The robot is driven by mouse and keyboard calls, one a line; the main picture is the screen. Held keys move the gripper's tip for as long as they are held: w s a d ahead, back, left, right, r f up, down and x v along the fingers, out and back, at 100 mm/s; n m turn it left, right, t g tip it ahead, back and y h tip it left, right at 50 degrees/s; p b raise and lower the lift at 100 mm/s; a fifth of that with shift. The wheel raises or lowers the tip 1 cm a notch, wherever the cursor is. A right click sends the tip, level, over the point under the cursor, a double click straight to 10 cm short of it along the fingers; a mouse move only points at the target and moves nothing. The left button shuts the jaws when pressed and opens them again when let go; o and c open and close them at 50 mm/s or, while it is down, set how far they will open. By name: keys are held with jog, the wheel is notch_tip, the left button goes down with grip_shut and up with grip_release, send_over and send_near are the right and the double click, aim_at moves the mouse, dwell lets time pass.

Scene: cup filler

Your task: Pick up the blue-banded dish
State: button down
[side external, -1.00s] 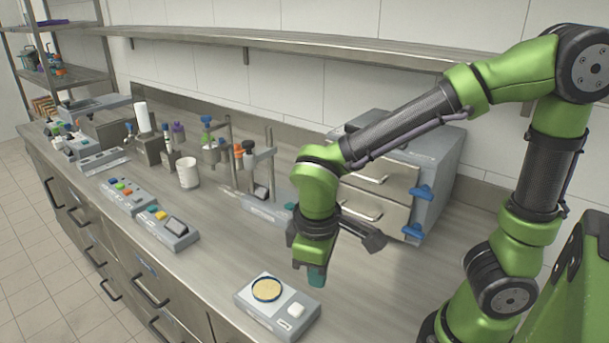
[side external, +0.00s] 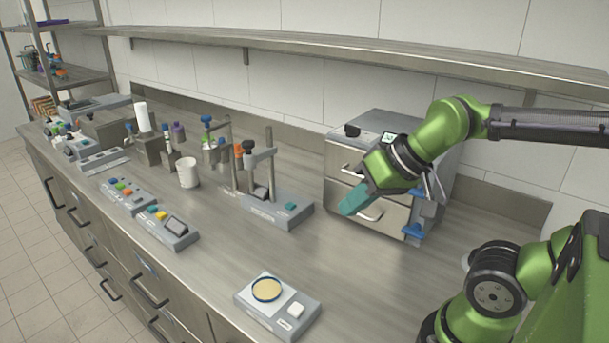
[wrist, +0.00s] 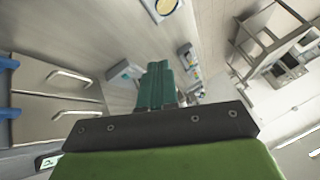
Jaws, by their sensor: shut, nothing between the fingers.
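The blue-banded dish (side external: 267,289) is a shallow round dish with a dark blue rim and tan contents. It lies on the pale plate of a grey scale-like device (side external: 278,308) at the counter's front in the side external view. In the wrist view the dish (wrist: 166,6) shows at the top edge, partly cut off. My gripper (side external: 352,204), with teal fingers, is shut and empty. It is in front of the drawer cabinet, up and to the right of the dish and well apart from it. The wrist view shows the fingers (wrist: 155,85) together.
A grey two-drawer cabinet (side external: 365,165) with blue latches stands close behind my gripper. A stand with a grey base (side external: 278,210) is left of it. A white cup (side external: 188,173) and button panels (side external: 167,228) sit farther left. The counter between dish and cabinet is clear.

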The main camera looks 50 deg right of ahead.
dwell(0.3)
jog(key=shift+c, duration=0.6)
grip_release()
jog(key=n+g+h, duration=0.2)
jog(key=g, duration=0.5)
send_over(266, 286)
notch_tip(266, 286, down, 4)
notch_tip(266, 286, down, 11)
jog(key=shift+s+r, duration=0.1)
jog(key=shift+s, duration=0.05)
jog(key=shift+f, duration=3.1)
